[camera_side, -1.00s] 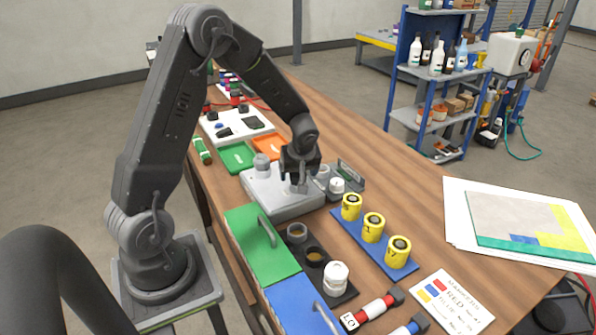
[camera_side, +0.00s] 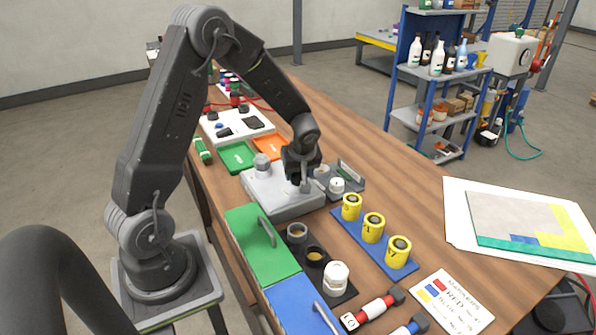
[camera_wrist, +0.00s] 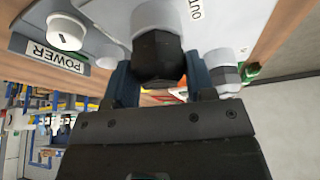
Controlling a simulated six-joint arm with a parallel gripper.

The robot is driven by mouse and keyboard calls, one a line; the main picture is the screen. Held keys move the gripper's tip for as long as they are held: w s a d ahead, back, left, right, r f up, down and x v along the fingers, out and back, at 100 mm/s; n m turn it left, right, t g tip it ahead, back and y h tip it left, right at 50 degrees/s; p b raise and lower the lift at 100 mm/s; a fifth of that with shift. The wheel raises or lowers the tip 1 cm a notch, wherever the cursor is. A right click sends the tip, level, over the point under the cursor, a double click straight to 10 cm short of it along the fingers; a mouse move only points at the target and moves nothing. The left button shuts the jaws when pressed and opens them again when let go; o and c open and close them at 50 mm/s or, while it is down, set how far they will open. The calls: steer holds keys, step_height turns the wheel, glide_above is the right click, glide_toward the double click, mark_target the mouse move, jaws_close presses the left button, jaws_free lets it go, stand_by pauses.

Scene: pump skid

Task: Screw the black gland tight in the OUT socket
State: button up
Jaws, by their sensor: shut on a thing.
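The black gland (camera_wrist: 158,55) is a dark faceted nut at the mouth of a grey round socket (camera_wrist: 157,14) in the wrist view. The lettering OUT (camera_wrist: 196,9) is on the pale housing beside that socket. My gripper (camera_wrist: 160,70) has one blue-grey finger on each side of the gland and is shut on it. In the side view my gripper (camera_side: 303,184) points down at the grey pump housing (camera_side: 283,207), and it hides the gland and socket there. How deep the thread sits cannot be told.
A POWER box with a white knob (camera_side: 337,186) stands close right of my gripper. Another grey fitting (camera_side: 261,162) rises from the housing's far left. Yellow cylinders (camera_side: 373,228) stand on a blue strip in front. Green (camera_side: 262,245) and blue lids lie nearer the camera.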

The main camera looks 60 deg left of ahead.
steer(key=m, duration=0.2)
steer(key=m+t, duration=0.1)
steer(key=m, duration=0.1)
steer(key=shift+m+t+h, duration=0.3)
steer(key=shift+m+t+h, duration=0.5)
steer(key=shift+m+h, duration=0.1)
steer(key=shift+m, duration=1.5)
steer(key=o, duration=1)
steer(key=shift+r, duration=0.1)
